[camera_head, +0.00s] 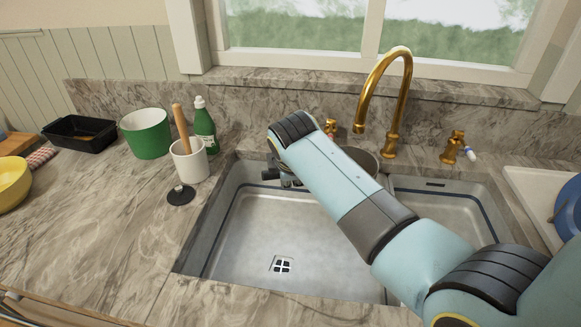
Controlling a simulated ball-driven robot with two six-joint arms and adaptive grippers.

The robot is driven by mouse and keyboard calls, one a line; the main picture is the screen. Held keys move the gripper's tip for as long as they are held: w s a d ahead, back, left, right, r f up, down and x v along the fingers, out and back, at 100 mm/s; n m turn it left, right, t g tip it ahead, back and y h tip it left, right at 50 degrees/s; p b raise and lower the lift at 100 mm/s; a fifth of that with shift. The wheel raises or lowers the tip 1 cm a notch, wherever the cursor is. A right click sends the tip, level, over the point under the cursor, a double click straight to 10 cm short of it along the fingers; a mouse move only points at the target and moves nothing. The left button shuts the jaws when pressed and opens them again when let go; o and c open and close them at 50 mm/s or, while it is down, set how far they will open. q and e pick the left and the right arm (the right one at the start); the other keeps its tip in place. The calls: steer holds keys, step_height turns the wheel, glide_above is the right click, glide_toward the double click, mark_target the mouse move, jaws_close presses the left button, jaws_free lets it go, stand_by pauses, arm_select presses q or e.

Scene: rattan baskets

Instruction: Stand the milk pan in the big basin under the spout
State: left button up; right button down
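My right arm comes in from the lower right and reaches across the sink. Its wrist is over the back left of the big basin (245,225). Small dark parts of my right gripper (287,179) show below the wrist; its fingers are mostly hidden, so I cannot tell if it is open or shut. A round grey-brown vessel, likely the milk pan (366,160), shows partly behind my forearm, near the back of the big basin. Its handle and base are hidden. The gold spout (388,90) arches above and behind it. My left gripper is not in view.
The smaller basin (445,205) lies right of the big one. Gold taps (452,148) flank the spout. Left of the sink stand a white crock (189,163), green bottle (204,125), green bowl (146,135) and dark stopper (180,195). The front-left counter is clear.

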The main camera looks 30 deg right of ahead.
step_height(320, 180, down, 24)
steer(key=b, duration=1.6)
steer(key=shift+f, duration=0.25)
stand_by(0.6)
steer(key=c, duration=1.4)
jaws_free()
steer(key=v, duration=1.2)
